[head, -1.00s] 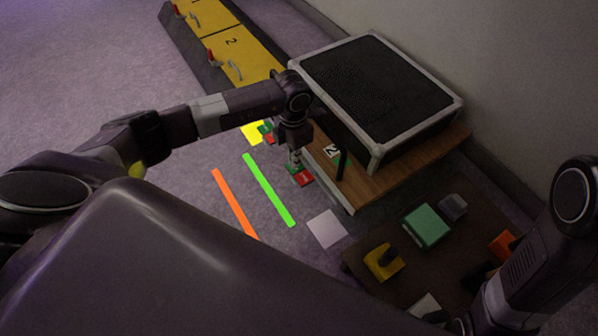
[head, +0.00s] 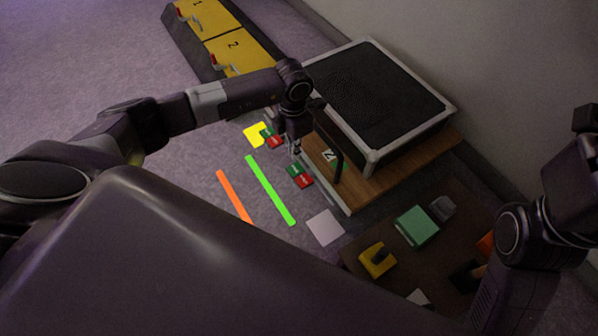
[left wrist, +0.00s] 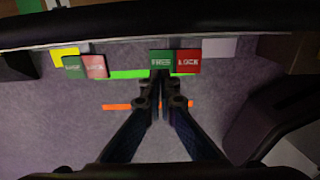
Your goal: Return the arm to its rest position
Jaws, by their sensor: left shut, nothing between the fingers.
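My left gripper (head: 295,152) hangs down in front of the wooden board, with its fingers shut and nothing between them. In the left wrist view the shut fingertips (left wrist: 159,80) are just below the green and red pair of plates marked FREE (left wrist: 161,60) and LOCK (left wrist: 188,62). In the head view the green plate (head: 293,170) and the red plate (head: 304,181) show just below the fingertips. My right arm (head: 530,225) stands at the right edge; its gripper cannot be made out.
A black-topped case (head: 375,90) stands on a wooden board (head: 365,183). A dark table (head: 445,245) holds a green block (head: 416,226) and a yellow piece (head: 377,260). Yellow panels (head: 240,52) lie at the back. Green (head: 270,190) and orange (head: 233,195) strips mark open floor.

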